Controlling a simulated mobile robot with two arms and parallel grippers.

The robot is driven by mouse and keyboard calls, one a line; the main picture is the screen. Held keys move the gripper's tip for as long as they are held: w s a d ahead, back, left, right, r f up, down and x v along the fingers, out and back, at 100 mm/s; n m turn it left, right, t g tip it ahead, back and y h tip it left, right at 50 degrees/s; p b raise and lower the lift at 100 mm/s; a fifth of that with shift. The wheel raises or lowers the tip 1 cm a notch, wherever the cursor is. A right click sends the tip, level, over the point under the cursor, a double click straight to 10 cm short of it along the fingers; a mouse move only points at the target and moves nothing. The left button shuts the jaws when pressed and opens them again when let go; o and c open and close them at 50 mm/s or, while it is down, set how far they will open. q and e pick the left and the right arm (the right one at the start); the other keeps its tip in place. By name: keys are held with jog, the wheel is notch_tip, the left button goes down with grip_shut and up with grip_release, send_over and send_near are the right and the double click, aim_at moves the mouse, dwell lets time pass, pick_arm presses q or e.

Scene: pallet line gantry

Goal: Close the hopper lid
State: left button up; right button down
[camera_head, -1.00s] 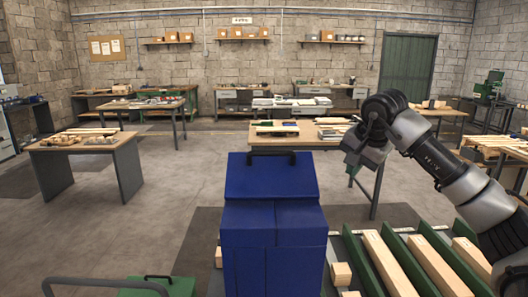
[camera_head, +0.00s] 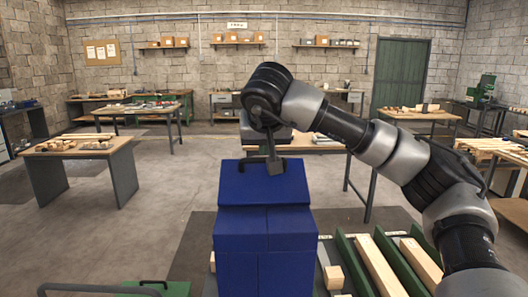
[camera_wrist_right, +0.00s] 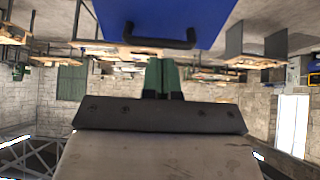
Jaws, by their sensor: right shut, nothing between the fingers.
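The blue hopper (camera_head: 265,250) stands front centre in the head view. Its lid (camera_head: 262,187) is raised and slopes up and away from me, with a dark bar handle along its far, upper edge. In the right wrist view the lid (camera_wrist_right: 185,15) fills the top, with its dark handle (camera_wrist_right: 160,39) in front of the fingers. My right gripper (camera_head: 274,166) reaches over from the right, hangs downward at the lid's upper edge and partly covers the handle. Its green fingers (camera_wrist_right: 162,70) are shut and empty, close to the handle; contact cannot be told. My left gripper is out of view.
Timber pieces (camera_head: 380,265) lie between green rails (camera_head: 356,265) right of the hopper. A green cover (camera_head: 155,288) and a grey tube rail (camera_head: 95,288) are at the bottom left. Worktables stand behind; the floor left of the hopper is open.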

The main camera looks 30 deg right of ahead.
aim_at(264, 160)
jog(key=p+x, duration=0.1)
jog(key=x, duration=0.1)
jog(key=p+x, duration=0.1)
jog(key=x, duration=0.2)
jog(key=w+r+p+x, duration=0.1)
jog(key=x, duration=0.1)
jog(key=shift+w+d+f, duration=0.1)
jog(key=shift+d+f, duration=0.1)
jog(key=shift+d, duration=0.2)
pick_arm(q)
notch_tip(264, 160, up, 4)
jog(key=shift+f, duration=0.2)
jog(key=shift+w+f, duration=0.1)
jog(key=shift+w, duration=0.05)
pick_arm(e)
jog(key=shift+w+d+f, duration=0.1)
jog(key=shift+w+f, duration=0.05)
jog(key=shift+w, duration=0.05)
